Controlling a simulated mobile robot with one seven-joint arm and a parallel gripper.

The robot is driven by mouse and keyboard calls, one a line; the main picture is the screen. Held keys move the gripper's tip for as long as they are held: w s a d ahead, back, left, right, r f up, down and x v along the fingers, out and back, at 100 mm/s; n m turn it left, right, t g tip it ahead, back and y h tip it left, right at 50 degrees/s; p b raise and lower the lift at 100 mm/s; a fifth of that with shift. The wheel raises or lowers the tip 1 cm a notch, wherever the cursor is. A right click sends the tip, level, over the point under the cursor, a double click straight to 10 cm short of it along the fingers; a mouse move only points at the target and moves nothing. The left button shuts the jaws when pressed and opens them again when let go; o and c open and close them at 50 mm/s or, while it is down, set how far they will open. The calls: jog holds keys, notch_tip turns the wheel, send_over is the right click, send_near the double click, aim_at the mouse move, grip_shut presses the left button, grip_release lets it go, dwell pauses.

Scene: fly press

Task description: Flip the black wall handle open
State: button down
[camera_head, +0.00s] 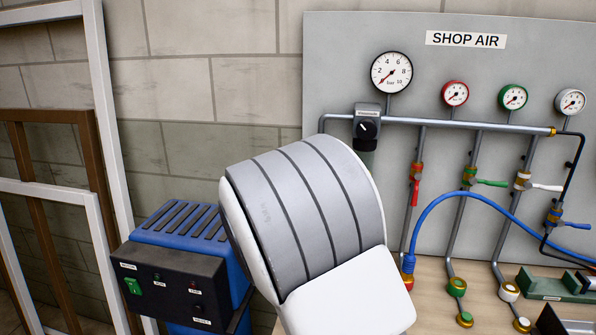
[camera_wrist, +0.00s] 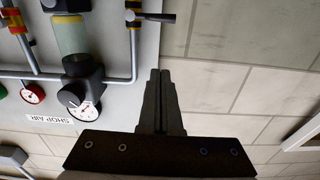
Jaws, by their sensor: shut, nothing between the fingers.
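The black handle (camera_wrist: 157,17) shows at the top of the wrist view, which sees the panel upside down. It sticks out sideways to the right, across its vertical pipe, from a yellow-banded valve (camera_wrist: 133,12). My gripper (camera_wrist: 160,72) is shut and empty, its fingers together. In the wrist view the fingertips appear below the handle, with a gap between. In the head view the black handle and my gripper are hidden behind my white and grey arm.
The grey SHOP AIR panel (camera_head: 350,60) carries a large gauge (camera_head: 391,73), a regulator (camera_head: 367,127), and red (camera_head: 415,192), green (camera_head: 492,183), white (camera_head: 547,187) and blue (camera_head: 577,226) handles. A blue hose (camera_head: 440,198) curves across. A blue machine (camera_head: 185,240) stands left, beside leaning frames.

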dwell(0.3)
jog(key=w+d+f+p, duration=0.1)
jog(key=w+d+f, duration=0.1)
jog(key=w, duration=0.8)
jog(key=shift+w+f+p, duration=0.35)
jog(key=shift+w+f, duration=0.05)
jog(key=shift+f, duration=0.45)
jog(key=shift+a+f+n, duration=0.15)
jog(key=shift+f+n, duration=0.3)
jog(key=shift+n, duration=0.45)
jog(key=d+f+n+b, duration=0.1)
jog(key=d+f+n, duration=0.1)
jog(key=n, duration=0.6)
jog(key=d+f+n+b, duration=0.1)
jog(key=d+f+n, duration=0.1)
jog(key=f+n, duration=0.3)
jog(key=shift+s+d+f+n, duration=0.25)
jog(key=shift+s+n, duration=0.2)
jog(key=shift+n, duration=1.45)
